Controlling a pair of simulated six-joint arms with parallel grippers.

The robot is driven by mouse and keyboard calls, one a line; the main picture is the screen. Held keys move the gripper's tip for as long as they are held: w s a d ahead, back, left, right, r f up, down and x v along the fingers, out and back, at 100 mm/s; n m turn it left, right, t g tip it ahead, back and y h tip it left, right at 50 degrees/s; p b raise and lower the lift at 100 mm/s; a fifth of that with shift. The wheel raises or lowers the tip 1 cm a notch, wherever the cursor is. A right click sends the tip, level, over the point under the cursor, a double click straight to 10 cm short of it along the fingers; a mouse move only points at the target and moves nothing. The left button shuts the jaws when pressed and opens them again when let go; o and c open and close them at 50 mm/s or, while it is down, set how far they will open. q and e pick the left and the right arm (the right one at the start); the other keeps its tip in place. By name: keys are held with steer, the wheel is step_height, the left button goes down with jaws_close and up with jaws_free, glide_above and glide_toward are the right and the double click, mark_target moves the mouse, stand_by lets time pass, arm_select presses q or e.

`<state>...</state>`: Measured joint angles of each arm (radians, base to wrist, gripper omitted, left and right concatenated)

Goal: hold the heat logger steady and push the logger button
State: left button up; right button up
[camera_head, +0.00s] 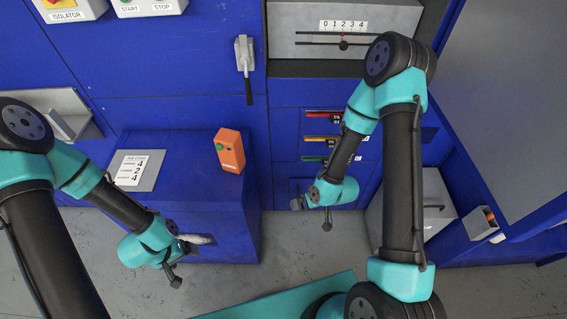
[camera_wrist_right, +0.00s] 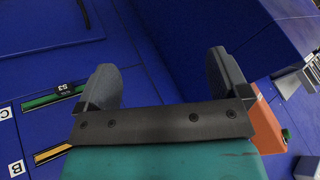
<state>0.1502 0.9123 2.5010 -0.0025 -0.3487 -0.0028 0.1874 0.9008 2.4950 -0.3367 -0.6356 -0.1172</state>
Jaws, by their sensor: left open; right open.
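The heat logger is an orange box (camera_head: 230,152) with a green button (camera_head: 220,146) on its face. It stands on top of the blue cabinet, near the right edge. Part of the orange logger (camera_wrist_right: 265,125) also shows in the right wrist view, partly hidden behind my gripper. My left gripper (camera_head: 184,265) is open and empty, low in front of the cabinet and apart from the logger. My right gripper (camera_head: 311,214) is open and empty, to the right of the cabinet. Its two spread fingers (camera_wrist_right: 163,82) show in the right wrist view with nothing between them.
A job card (camera_head: 138,170) lies on the cabinet top left of the logger. Behind are a lever switch (camera_head: 244,68), coloured slots (camera_head: 322,140) and a grey counter panel (camera_head: 340,25). A grey box (camera_head: 432,195) stands at the right. Floor (camera_head: 285,250) is open between my grippers.

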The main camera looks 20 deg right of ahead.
steer(key=w+a+r+n+t+y, duration=0.4)
steer(key=w+r+n+y, duration=0.1)
steer(key=w+r, duration=0.2)
steer(key=n+t+y, duration=0.2)
steer(key=n+y, duration=0.2)
steer(key=y, duration=0.1)
glide_toward(240, 152)
steer(key=v, duration=0.5)
steer(key=shift+r, duration=0.35)
steer(key=x, duration=1.1)
steer(key=f+x, duration=0.1)
steer(key=x, duration=0.5)
steer(key=shift+w+a, duration=0.15)
steer(key=shift+c, duration=0.3)
arm_select(q)
steer(key=shift+c, duration=0.4)
arm_select(e)
steer(key=c, duration=1.1)
arm_select(q)
jaws_close()
arm_select(e)
steer(key=shift+c, duration=0.2)
